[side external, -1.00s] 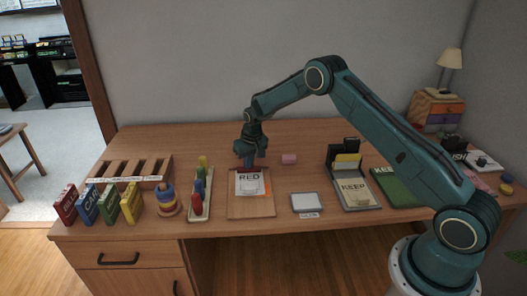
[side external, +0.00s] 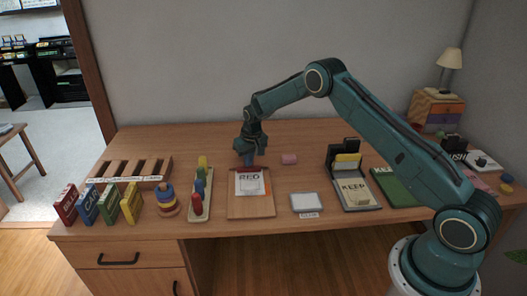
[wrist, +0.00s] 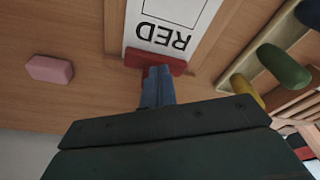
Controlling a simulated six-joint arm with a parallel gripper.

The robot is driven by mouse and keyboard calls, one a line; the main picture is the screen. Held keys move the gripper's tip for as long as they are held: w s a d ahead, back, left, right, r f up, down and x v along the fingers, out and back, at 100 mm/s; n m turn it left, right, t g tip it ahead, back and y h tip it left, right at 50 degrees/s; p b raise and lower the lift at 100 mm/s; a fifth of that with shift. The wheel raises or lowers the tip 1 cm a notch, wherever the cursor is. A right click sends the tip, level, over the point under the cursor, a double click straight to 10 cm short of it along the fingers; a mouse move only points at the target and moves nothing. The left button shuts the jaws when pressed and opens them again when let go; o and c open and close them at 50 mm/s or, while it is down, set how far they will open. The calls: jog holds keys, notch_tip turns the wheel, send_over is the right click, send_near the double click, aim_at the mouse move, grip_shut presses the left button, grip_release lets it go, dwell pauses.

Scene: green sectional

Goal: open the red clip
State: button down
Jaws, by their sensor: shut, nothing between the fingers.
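The red clip (wrist: 168,62) is a red bar across the top edge of a sheet marked RED (side external: 249,184), which lies on a brown clipboard (side external: 250,207). In the wrist view the sheet (wrist: 165,28) appears upside down. My gripper (wrist: 157,78) is shut and empty, its fingertips at the middle of the clip's near edge in that view. I cannot tell whether they touch it. In the side view my gripper (side external: 249,163) points down over the top of the clipboard and hides part of the clip.
A pink block (side external: 289,159) lies right of my gripper. A tray of coloured pegs (side external: 200,192) stands left of the clipboard. The desk behind is clear.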

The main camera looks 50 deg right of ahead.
aim_at(249, 175)
jog(key=shift+w+d+f, duration=0.15)
jog(key=shift+w+d, duration=0.05)
jog(key=shift+d, duration=0.05)
jog(key=shift+a, duration=0.1)
jog(key=shift+s+a+r, duration=0.5)
jog(key=shift+s+r, duration=0.05)
dwell(0.3)
jog(key=shift+r, duration=0.1)
notch_tip(249, 175, up, 6)
jog(key=shift+f, duration=0.1)
dwell(0.9)
